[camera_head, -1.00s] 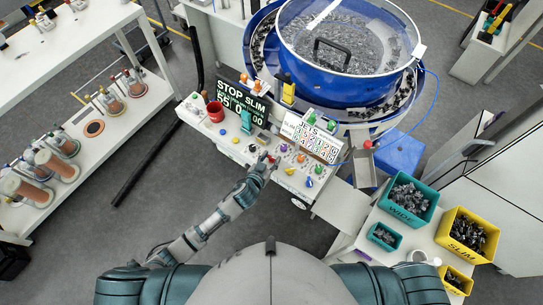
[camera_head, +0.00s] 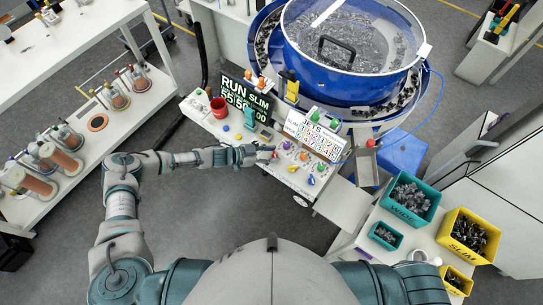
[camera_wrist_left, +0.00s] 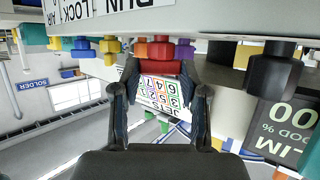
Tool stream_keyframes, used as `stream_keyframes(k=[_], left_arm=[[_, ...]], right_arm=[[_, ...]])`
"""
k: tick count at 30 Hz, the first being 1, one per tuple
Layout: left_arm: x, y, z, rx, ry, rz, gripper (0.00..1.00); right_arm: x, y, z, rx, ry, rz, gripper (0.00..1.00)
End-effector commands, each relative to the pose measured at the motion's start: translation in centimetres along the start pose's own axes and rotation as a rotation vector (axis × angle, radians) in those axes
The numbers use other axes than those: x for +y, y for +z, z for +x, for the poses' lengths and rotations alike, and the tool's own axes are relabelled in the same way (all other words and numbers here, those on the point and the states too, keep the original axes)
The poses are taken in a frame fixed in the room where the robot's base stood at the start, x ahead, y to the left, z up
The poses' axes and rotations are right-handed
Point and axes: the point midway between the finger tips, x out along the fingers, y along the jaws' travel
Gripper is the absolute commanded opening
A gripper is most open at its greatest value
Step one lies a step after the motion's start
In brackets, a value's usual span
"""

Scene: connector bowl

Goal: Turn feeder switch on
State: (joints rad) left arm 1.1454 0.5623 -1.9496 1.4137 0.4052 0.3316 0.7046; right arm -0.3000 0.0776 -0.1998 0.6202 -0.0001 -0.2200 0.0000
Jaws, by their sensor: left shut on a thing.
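The control panel (camera_head: 236,140) stands in front of the blue bowl feeder (camera_head: 345,85). My left gripper (camera_head: 271,153) reaches across to the panel from the left and hides the controls beneath it in the head view. In the left wrist view, my left gripper (camera_wrist_left: 163,95) has its fingers on either side of a red switch knob (camera_wrist_left: 160,52) and is shut on it. The display (camera_head: 246,97) reads RUN SLIM. My right gripper is out of view.
Teal (camera_head: 408,200) and yellow (camera_head: 468,237) bins stand at the right.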

Motion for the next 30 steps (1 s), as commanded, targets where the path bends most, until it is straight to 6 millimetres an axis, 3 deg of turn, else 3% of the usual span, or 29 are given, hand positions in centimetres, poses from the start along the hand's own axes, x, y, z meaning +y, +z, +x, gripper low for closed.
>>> stream_keyframes(k=[9,25,26,28,30], left_arm=[[-0.53,0.05,-0.02,-0.004,0.097,0.047,0.09],[-0.53,0.0,-0.06,-0.004,0.114,0.054,0.09],[-0.53,0.0,-0.06,-0.004,0.114,0.054,0.51],[-0.5,-0.01,-0.05,-0.003,0.115,0.054,0.68],[-0.43,-0.02,-0.03,-0.003,0.116,0.054,0.69]], right_arm=[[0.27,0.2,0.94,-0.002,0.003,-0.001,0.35],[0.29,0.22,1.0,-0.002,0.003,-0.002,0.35],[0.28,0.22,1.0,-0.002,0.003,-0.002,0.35],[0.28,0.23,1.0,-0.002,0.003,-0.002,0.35],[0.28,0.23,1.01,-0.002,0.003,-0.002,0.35]])
